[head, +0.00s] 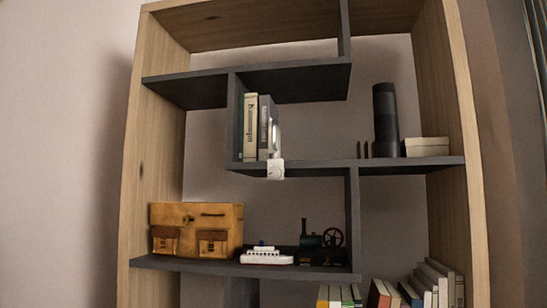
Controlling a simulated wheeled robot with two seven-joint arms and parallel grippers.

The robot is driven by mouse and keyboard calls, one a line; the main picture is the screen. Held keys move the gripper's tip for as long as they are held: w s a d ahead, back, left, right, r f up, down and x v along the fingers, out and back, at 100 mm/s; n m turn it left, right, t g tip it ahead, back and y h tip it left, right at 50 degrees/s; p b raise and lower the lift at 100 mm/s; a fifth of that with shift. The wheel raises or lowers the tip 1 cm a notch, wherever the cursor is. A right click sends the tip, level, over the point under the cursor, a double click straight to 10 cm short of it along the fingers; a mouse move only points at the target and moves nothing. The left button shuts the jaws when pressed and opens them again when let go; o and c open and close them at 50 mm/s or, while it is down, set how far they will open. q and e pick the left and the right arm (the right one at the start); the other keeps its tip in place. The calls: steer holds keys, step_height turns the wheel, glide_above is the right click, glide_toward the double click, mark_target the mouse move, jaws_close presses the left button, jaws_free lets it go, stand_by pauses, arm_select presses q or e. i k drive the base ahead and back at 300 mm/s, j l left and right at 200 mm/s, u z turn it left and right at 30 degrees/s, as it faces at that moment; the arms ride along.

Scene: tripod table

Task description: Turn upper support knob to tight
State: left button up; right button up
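I see no tripod and no part that I can make out as the upper support knob. A small white and silvery piece (276,168) shows at the front edge of the middle shelf, beside the upright books. It is too small to tell what it is or whether it touches the shelf. Neither of my grippers is in this view.
A tall wood-and-dark bookshelf (472,215) fills the view. It holds upright books (250,128), a black cylinder (385,120), a pale box (427,147), a brown case (196,219), a toy ship (266,257) and a model engine (318,243).

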mark_target(274, 172)
steer(key=i+l, duration=0.15)
steer(key=l, duration=0.2)
steer(key=i+l, duration=0.15)
steer(key=l, duration=0.2)
steer(key=i+l+u, duration=0.1)
steer(key=l, duration=0.25)
steer(key=i+l, duration=0.15)
steer(key=l, duration=0.2)
steer(key=i+l, duration=0.1)
steer(key=l, duration=0.25)
steer(key=i+l+u, duration=0.1)
steer(key=l, duration=0.3)
steer(key=i+l, duration=0.15)
steer(key=l, duration=0.2)
